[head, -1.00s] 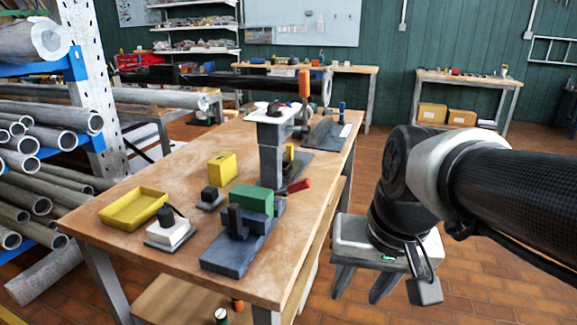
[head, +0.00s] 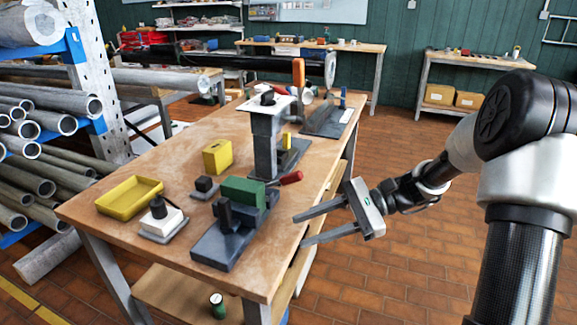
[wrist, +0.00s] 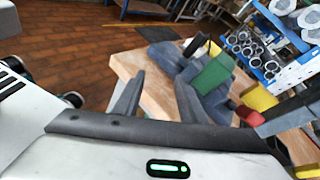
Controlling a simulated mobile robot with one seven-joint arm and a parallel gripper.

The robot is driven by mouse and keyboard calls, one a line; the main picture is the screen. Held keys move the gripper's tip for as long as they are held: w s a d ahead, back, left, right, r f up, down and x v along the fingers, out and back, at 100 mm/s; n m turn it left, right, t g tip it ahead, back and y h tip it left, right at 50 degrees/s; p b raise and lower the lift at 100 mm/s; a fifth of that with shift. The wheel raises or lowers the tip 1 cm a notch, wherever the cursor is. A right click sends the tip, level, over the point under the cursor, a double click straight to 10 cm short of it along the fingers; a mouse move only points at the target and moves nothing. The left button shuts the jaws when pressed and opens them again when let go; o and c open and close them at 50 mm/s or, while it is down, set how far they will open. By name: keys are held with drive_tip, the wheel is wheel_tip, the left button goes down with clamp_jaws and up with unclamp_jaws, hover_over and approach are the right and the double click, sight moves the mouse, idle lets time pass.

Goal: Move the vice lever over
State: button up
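The vice (head: 226,246) is blue-grey, with a green block (head: 244,191) at its jaws, and sits near the table's right edge. In the wrist view the vice (wrist: 166,57) and green block (wrist: 213,73) are ahead of my gripper. A lever with a red handle (head: 291,177) sticks out to the right behind the green block; its red end (wrist: 249,116) shows beside my right finger in the wrist view. My gripper (head: 299,230) is open and empty, its fingers pointing left at the table's right edge, in front of the lever. The lever's inner end is hidden.
The wooden table (head: 130,222) also bears a yellow tray (head: 130,203), a yellow block (head: 216,157), a white box with a black knob (head: 161,219) and a grey post (head: 264,145) behind the lever. A pipe rack stands left. The floor (head: 400,270) to the right is clear.

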drive_tip(key=w+d+f+m+t+y, duration=0.1)
drive_tip(key=w+d+m+t+y, duration=0.25)
drive_tip(key=w, duration=0.25)
drive_tip(key=m+t+y+p, duration=0.1)
drive_tip(key=m+t+y, duration=0.3)
drive_tip(key=m+t, duration=0.3)
approach(291, 173)
drive_tip(key=shift+n, duration=0.25)
drive_tip(key=b+x, duration=0.1)
drive_tip(key=x, duration=0.8)
drive_tip(key=shift+s+a+f, duration=0.1)
drive_tip(key=shift+a, duration=0.25)
clamp_jaws()
